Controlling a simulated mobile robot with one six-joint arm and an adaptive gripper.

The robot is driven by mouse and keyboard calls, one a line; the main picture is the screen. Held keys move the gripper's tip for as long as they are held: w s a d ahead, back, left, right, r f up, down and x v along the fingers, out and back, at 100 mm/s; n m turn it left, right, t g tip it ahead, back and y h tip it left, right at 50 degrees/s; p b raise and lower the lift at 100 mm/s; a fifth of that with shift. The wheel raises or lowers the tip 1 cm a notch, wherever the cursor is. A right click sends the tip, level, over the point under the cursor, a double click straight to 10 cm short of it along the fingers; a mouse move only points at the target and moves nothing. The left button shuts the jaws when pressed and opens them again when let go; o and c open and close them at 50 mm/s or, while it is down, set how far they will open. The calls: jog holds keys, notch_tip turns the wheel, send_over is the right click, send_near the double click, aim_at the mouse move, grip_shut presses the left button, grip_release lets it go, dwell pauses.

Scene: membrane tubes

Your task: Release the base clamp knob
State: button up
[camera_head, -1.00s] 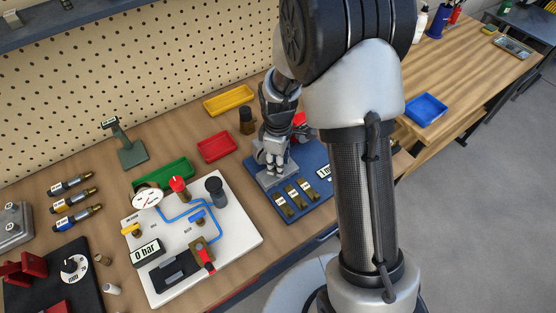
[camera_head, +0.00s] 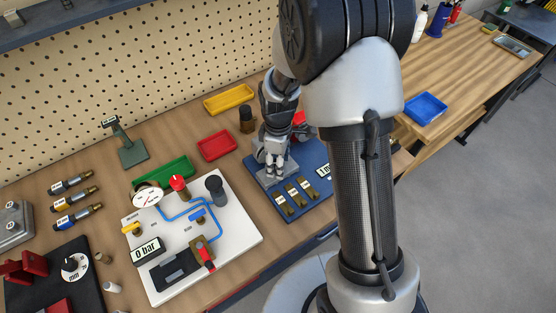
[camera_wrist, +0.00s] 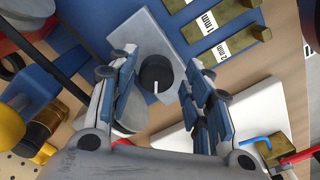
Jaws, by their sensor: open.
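The clamp knob is a round black knob (camera_wrist: 156,74) with a white pointer line, on a grey block (camera_wrist: 165,38) in the wrist view. The block also shows in the head view (camera_head: 268,178), on a blue base plate (camera_head: 318,208), with the knob hidden there behind my gripper. My gripper (camera_wrist: 160,80) is open, with one blue-padded finger on each side of the knob. I cannot tell whether either finger touches it. In the head view my gripper (camera_head: 275,172) points down over the block.
Brass gauge pieces (camera_head: 297,196) with size labels lie on the blue plate beside the block. A white panel (camera_head: 240,240) with a gauge, valves and blue tubing stands left of it. Red (camera_head: 217,146) and yellow (camera_head: 229,100) trays lie behind. My arm covers the plate's right side.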

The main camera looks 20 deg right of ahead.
jog(key=shift+w+r, duration=0.2)
jog(key=shift+w, duration=0.05)
jog(key=shift+r, duration=0.25)
notch_tip(320, 180, up, 6)
jog(key=shift+f, duration=0.1)
jog(key=shift+s+r, duration=0.2)
jog(key=shift+r, duration=0.5)
